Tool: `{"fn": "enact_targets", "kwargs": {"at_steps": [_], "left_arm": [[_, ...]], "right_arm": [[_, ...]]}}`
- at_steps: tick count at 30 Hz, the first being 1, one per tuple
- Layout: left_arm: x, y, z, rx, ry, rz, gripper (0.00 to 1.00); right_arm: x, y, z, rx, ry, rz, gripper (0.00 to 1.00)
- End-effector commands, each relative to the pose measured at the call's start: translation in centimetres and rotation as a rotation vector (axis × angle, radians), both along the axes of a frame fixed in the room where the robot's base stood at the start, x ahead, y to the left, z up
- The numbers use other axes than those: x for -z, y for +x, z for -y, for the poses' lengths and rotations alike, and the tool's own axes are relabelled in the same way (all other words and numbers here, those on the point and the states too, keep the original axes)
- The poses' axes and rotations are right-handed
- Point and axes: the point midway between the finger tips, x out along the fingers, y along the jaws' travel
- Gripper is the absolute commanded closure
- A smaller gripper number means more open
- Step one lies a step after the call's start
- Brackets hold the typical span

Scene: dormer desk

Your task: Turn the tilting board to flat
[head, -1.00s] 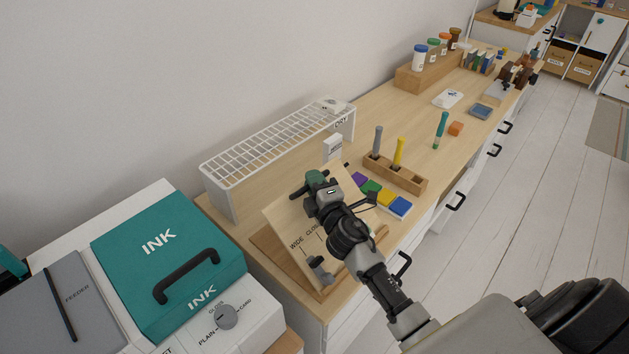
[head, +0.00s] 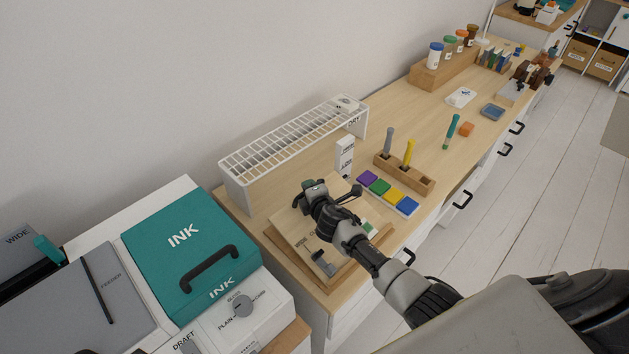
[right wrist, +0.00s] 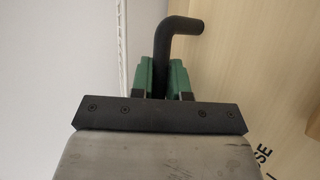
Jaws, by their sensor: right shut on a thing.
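The tilting board (head: 288,227) is a pale wooden plate with dark lettering, on a wooden base (head: 284,256) at the near end of the desk. It looks slightly tilted, with its far-left side raised above the base. A small dark clamp-like part (head: 325,262) sits at its near edge. My right gripper (head: 314,188) is at the board's far-left edge. In the right wrist view its green fingers (right wrist: 164,78) are shut on a black bent handle (right wrist: 183,25). My arm hides the board's middle. My left gripper is out of view.
A white wire rack (head: 290,140) stands close behind the board. Colored pads (head: 388,193) and a wooden pen holder (head: 405,172) lie to its right. A teal INK box (head: 190,238) is at the left.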

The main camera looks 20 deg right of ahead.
Motion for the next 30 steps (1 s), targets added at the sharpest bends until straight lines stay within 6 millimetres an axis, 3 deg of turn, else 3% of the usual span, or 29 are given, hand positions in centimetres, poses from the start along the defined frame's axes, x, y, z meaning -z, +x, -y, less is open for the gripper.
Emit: {"fn": "enact_targets", "kwargs": {"at_steps": [5, 15, 30], "left_arm": [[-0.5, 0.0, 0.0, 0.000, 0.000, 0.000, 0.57], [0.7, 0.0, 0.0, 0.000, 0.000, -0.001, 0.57], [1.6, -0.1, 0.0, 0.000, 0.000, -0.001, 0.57]], "right_arm": [[1.9, 0.8, -0.2, 0.001, -0.034, -0.086, 1.00], [5.1, 1.7, -0.6, 0.001, -0.058, -0.165, 1.00], [6.3, 2.0, -0.8, 0.000, -0.058, -0.162, 1.00]]}}
